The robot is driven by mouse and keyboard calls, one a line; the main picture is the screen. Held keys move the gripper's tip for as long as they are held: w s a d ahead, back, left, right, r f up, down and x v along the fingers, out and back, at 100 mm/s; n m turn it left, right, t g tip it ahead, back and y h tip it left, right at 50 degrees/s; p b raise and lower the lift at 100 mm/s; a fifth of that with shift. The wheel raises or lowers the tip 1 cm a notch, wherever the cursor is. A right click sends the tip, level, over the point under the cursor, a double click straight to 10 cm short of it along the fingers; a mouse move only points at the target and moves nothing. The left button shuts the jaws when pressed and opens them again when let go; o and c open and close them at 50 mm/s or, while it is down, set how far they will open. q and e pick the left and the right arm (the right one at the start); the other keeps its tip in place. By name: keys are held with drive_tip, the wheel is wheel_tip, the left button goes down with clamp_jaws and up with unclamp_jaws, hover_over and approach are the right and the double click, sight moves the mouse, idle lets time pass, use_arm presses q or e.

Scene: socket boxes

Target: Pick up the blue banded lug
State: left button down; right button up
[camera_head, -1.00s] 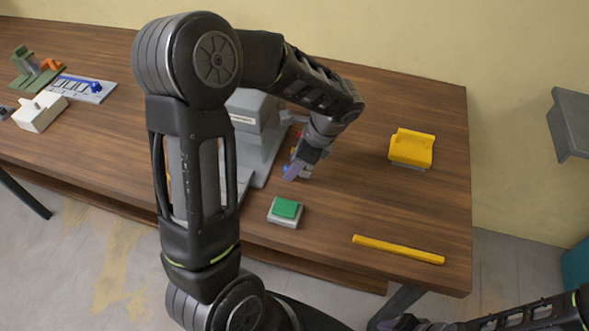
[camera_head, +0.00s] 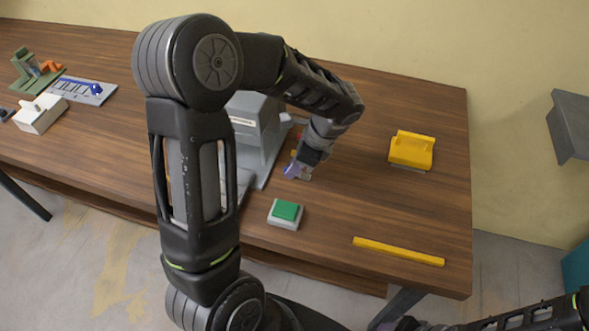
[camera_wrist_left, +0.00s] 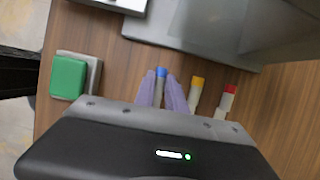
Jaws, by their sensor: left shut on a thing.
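My left gripper (camera_head: 297,172) is low over the table, just right of the grey machine. In the left wrist view its two purple fingers (camera_wrist_left: 160,93) are shut on the blue banded lug (camera_wrist_left: 161,72), a grey piece with a blue band at its end. A yellow banded lug (camera_wrist_left: 197,84) and a red banded lug (camera_wrist_left: 229,90) stand to the right of the fingers in that view. In the head view the gripper mostly hides the lugs. Part of my right arm (camera_head: 530,317) shows at the lower right edge, but its fingers do not show.
The grey machine (camera_head: 255,125) stands close beside the gripper. A green button on a pale base (camera_head: 286,213) is nearer the front edge. A yellow block (camera_head: 411,149) and a yellow bar (camera_head: 398,251) lie to the right. The wood table (camera_head: 365,200) between them is clear.

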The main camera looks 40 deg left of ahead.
use_arm(q)
drive_tip(key=shift+r, duration=0.1)
wheel_tip(320, 180, up, 10)
use_arm(e)
drive_tip(key=shift+f, duration=0.2)
idle(0.7)
